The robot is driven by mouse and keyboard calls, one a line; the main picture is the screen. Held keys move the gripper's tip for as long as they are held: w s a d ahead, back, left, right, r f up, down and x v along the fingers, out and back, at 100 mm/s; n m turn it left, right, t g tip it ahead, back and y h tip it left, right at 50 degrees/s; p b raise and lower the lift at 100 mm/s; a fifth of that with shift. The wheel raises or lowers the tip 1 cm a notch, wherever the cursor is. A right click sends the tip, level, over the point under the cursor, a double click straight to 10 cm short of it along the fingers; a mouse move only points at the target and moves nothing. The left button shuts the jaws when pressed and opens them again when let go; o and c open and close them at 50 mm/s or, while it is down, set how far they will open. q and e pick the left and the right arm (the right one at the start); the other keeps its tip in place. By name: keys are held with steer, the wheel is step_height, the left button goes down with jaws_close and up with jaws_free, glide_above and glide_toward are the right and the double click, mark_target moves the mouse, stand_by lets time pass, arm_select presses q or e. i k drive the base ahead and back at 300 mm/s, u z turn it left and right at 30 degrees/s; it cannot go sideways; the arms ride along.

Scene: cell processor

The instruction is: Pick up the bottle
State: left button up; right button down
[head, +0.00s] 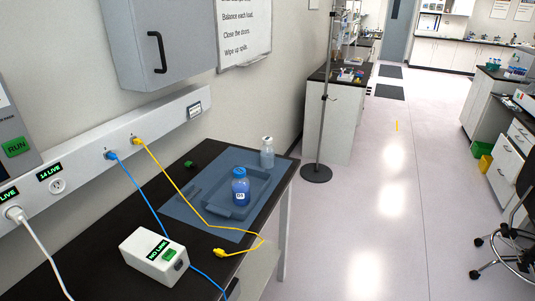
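A bottle with blue contents, a blue cap and a white label (240,190) stands upright in a blue-grey recessed tray (213,203) on the black bench. A clear, pale bottle with a white cap (267,155) stands upright behind it, near the far edge of the tray's mat. The frame does not show which of the two the task means. Neither of my grippers is in view.
A white box reading "NO LINK" (153,257) sits at the bench front. Yellow (181,190) and blue (152,207) cables run from the wall rail across the bench; the yellow one passes close to the blue bottle. A stand (323,120) rises beyond the bench.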

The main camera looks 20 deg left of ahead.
mark_target(266, 152)
steer(key=z, duration=0.65)
steer(key=i, duration=3.05)
steer(key=u, duration=1.6)
